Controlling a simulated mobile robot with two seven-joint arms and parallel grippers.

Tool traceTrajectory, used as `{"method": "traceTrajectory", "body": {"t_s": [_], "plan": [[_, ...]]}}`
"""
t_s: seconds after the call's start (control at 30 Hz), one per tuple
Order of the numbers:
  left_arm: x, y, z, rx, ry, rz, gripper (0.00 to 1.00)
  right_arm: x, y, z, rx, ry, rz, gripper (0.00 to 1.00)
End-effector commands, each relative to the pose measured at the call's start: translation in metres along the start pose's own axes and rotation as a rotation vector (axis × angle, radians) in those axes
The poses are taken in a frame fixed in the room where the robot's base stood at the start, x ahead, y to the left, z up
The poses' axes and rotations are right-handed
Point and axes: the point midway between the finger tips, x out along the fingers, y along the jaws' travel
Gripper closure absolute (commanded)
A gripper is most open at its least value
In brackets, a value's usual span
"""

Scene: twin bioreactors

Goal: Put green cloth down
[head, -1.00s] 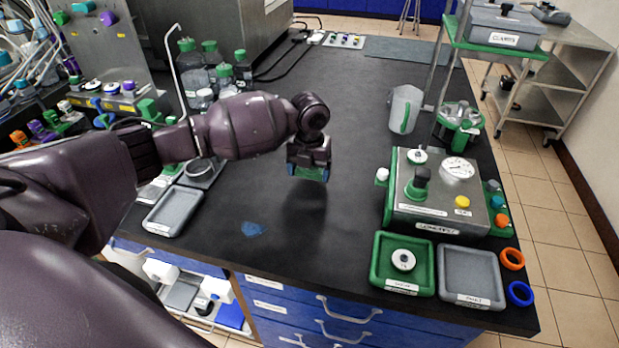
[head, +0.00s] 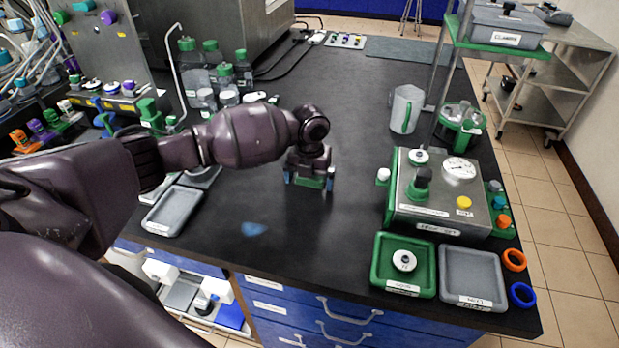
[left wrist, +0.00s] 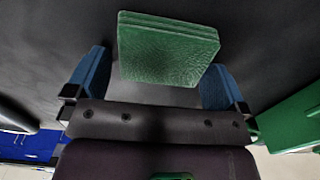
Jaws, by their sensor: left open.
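The green cloth (left wrist: 165,50) is a folded, layered square. In the left wrist view it lies between the two blue fingers of my left gripper (left wrist: 155,82), with a gap on each side. In the head view a green strip of the cloth (head: 311,183) shows low between the fingertips, at the black bench top (head: 330,240). It appears to rest on the bench, though its underside is hidden. My left gripper (head: 309,181) is open, pointing down over the cloth. My right gripper is not in view.
A steel unit with a gauge (head: 440,195), a green tray (head: 378,265) and a grey tray (head: 470,250) stand at the right. Another grey tray (head: 172,212) and bottles (head: 243,72) are at the left. A blue patch (head: 253,229) lies nearer the front edge. The bench middle is clear.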

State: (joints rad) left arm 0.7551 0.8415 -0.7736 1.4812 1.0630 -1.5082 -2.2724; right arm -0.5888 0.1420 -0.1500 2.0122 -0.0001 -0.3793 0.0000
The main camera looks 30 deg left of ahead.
Motion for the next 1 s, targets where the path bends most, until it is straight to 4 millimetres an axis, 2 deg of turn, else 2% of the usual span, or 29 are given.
{"method": "traceTrajectory", "body": {"t_s": [0.17,0.47,0.7,1.0], "plan": [[-0.012,0.000,0.001,0.001,-0.003,-0.001,0.00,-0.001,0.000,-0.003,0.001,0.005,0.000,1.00],[-0.068,0.000,0.001,0.001,-0.005,-0.002,0.00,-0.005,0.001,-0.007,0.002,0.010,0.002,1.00],[-0.106,0.000,0.000,0.000,-0.003,0.000,0.00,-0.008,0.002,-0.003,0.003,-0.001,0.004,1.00],[-0.123,0.000,0.000,0.000,0.000,0.000,0.00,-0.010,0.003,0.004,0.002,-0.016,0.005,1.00]]}}
